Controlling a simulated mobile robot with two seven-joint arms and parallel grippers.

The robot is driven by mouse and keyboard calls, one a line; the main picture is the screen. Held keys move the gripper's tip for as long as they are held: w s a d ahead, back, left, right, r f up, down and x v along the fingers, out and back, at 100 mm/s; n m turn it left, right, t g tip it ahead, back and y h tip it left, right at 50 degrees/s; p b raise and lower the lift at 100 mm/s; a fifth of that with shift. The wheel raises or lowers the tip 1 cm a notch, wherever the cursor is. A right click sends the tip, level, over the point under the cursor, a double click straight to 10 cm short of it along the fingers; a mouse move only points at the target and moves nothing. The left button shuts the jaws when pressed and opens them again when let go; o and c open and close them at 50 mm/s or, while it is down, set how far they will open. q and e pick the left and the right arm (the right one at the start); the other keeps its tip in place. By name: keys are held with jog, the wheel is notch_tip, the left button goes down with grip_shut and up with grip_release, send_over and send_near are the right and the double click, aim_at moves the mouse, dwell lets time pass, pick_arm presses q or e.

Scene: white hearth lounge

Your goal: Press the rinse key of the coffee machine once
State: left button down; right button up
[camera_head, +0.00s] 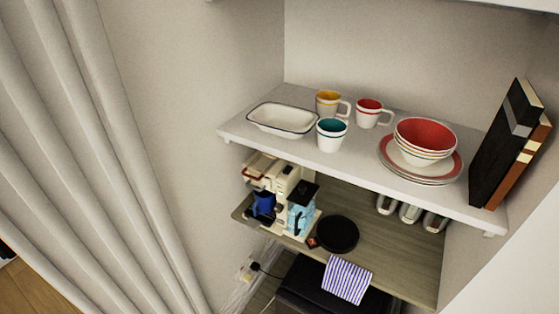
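The coffee machine (283,179) is a cream-coloured appliance at the left end of the wooden shelf, under the white upper shelf. A red handle-like part shows at its upper left. A dark blue cup or jug (263,206) sits at its front. A light blue container with a black top (301,212) stands against its right side and hides part of it. The rinse key is too small to make out. Neither of my grippers is in view.
The white upper shelf (239,128) overhangs the machine and holds an enamel dish, cups, bowls and books. A black round pan (338,234) lies right of the machine. A striped cloth (346,280) hangs below. A curtain (85,150) fills the left.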

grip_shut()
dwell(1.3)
